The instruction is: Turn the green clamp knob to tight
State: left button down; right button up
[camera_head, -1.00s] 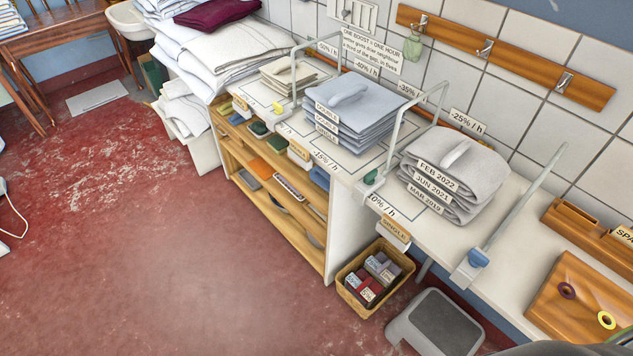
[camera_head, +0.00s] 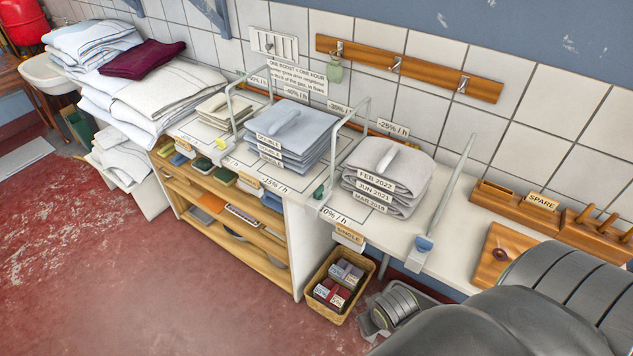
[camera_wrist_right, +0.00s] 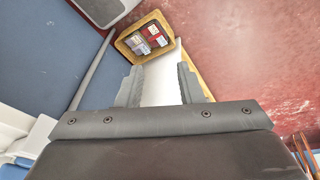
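A small green knob (camera_head: 319,192) sits at the front foot of the middle metal clamp frame (camera_head: 345,140), on the white counter edge between the blue-grey and light grey cloth stacks. Its setting is too small to read. A blue knob (camera_head: 424,243) is at the foot of the right bar. My right gripper (camera_wrist_right: 158,76) is open and empty in the right wrist view, its two fingers apart. The green knob cannot be made out there. My left gripper is not in view.
My right arm covers the lower right of the head view. A basket with small boxes (camera_head: 317,291) stands on the floor beside the wooden shelf unit (camera_head: 270,273); it also shows in the wrist view (camera_wrist_right: 122,40). A SPARE rack (camera_head: 500,197) is at right. Red floor is clear at left.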

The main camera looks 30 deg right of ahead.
jog(key=w+r+m+p, duration=0.1)
jog(key=w+r, duration=0.3)
jog(key=r, duration=0.4)
notch_tip(320, 180, up, 21)
jog(key=m+g+y, duration=0.1)
jog(key=m+g, duration=0.2)
jog(key=m, duration=0.8)
send_over(319, 188)
jog(key=shift+m, duration=0.3)
notch_tip(319, 188, down, 9)
jog(key=b, duration=0.7)
jog(key=shift+a+r+b, duration=0.1)
jog(key=shift+r+b, duration=0.05)
jog(key=shift+b, duration=0.25)
notch_tip(319, 188, down, 9)
jog(key=shift+r+p, duration=0.1)
jog(key=shift+p, duration=0.45)
grip_shut()
